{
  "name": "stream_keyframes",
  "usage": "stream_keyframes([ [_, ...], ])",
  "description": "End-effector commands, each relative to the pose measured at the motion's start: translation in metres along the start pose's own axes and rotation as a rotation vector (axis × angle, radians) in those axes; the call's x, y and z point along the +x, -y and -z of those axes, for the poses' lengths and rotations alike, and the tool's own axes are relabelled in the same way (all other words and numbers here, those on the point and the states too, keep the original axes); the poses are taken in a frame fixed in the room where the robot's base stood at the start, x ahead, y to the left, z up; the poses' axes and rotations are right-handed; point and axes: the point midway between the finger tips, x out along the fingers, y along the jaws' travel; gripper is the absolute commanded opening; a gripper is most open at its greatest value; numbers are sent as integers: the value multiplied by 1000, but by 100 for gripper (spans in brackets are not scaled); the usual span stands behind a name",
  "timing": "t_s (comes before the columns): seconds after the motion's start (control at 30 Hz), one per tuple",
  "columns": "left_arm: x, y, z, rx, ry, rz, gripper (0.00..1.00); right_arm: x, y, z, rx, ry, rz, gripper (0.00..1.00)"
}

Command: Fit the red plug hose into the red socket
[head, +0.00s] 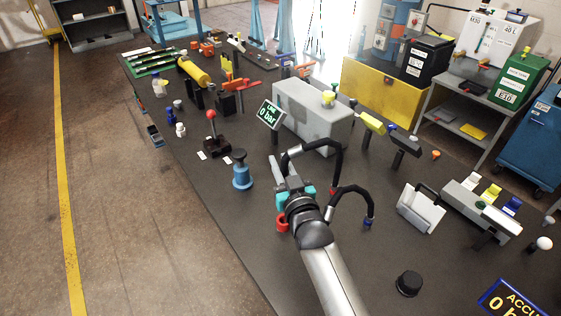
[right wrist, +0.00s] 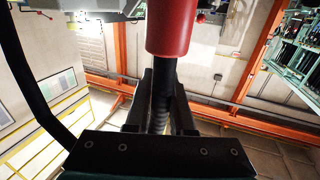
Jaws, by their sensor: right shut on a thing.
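My right gripper (head: 281,168) is over the dark bench, in front of the grey block. In the right wrist view, its dark fingers (right wrist: 161,92) are shut on a black ribbed hose with a thick red plug (right wrist: 172,26) at the top edge. A black hose arches beside the gripper in the head view, and a small red end (head: 333,191) shows right of it. Another black hose ends in a blue plug (head: 370,221). A red round piece (head: 282,224) shows beside my wrist; I cannot tell what it belongs to. I cannot make out the red socket. My left gripper is out of view.
The grey block (head: 314,112) stands behind the gripper, with a "LINE 0 bar" display (head: 270,114) beside it. A blue knob-topped post (head: 241,170) and a red-ball lever (head: 213,135) stand left. A tilted grey plate (head: 421,209) and black knob (head: 409,283) stand right. The front-left bench is clear.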

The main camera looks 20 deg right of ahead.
Motion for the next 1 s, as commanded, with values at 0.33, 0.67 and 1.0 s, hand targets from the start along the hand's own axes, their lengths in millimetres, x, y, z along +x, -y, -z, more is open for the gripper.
stream_keyframes([
  [0.33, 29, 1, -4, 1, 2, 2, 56, 0, 0, -36, 0, -3, 0, 0],
  [0.67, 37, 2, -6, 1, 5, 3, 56, 0, 0, -47, 0, -3, 0, 0],
  [1.0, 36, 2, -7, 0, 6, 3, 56, 0, 0, -46, 0, -3, 0, 0],
])
